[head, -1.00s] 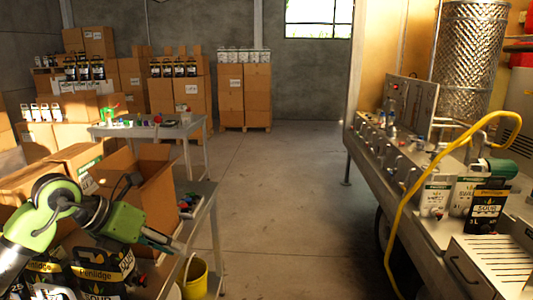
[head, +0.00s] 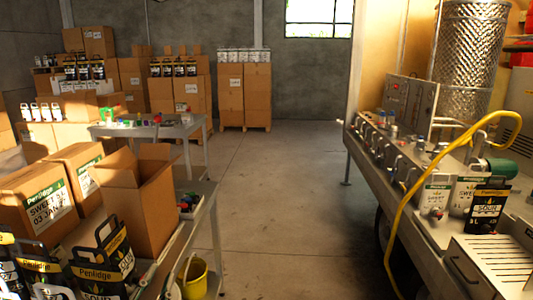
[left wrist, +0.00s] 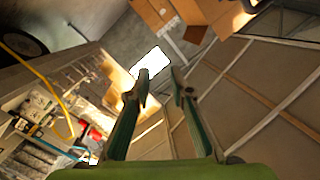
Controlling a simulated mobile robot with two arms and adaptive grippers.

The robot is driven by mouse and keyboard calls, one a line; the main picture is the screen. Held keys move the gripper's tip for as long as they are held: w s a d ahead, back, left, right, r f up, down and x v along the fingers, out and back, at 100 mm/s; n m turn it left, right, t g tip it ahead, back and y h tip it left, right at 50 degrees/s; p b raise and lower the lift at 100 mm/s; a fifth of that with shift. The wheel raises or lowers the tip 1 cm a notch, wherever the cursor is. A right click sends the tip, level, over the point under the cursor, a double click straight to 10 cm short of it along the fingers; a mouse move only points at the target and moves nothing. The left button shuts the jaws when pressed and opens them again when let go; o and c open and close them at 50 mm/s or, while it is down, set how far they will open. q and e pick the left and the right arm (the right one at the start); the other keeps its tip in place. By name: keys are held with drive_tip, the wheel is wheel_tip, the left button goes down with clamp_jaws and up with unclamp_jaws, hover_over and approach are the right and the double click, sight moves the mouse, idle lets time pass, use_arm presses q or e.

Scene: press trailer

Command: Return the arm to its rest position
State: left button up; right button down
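My left gripper (left wrist: 160,80) shows only in the left wrist view. Its two green-sided fingers with dark tips stand apart, with nothing between them. It points into open space, and the room appears strongly tilted around it. In the head view my left arm is out of the picture. My right gripper shows in neither view.
Open cardboard box (head: 150,215), black pouches (head: 100,275) and closed boxes (head: 38,200) crowd the lower left. A yellow bucket (head: 195,278) is beside the table. The trailer (head: 432,225) with a yellow hose (head: 404,220) fills the right. The floor (head: 285,200) between is clear.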

use_arm(q)
drive_tip(key=s+f+n+g, duration=0.4)
drive_tip(key=s+f+g, duration=0.55)
drive_tip(key=f, duration=0.65)
drive_tip(key=s+d+f+g, duration=0.1)
drive_tip(key=s+f, duration=0.2)
drive_tip(key=s, duration=0.3)
drive_tip(key=s+d+f+g+h, duration=0.1)
drive_tip(key=s+f+g, duration=0.15)
drive_tip(key=s, duration=0.35)
drive_tip(key=s+d+f+g, duration=0.1)
drive_tip(key=s+f, duration=0.2)
drive_tip(key=s, duration=0.3)
wheel_tip(320, 180, down, 29)
drive_tip(key=s+g+b, duration=0.1)
drive_tip(key=s, duration=0.2)
drive_tip(key=s+a+f+g, duration=0.1)
drive_tip(key=s+a+f, duration=0.1)
drive_tip(key=s+f, duration=1.3)
drive_tip(key=shift+s+a+g+b, duration=0.3)
drive_tip(key=shift+s+a+b, duration=0.1)
drive_tip(key=shift+s, duration=0.1)
drive_tip(key=shift+f, duration=0.1)
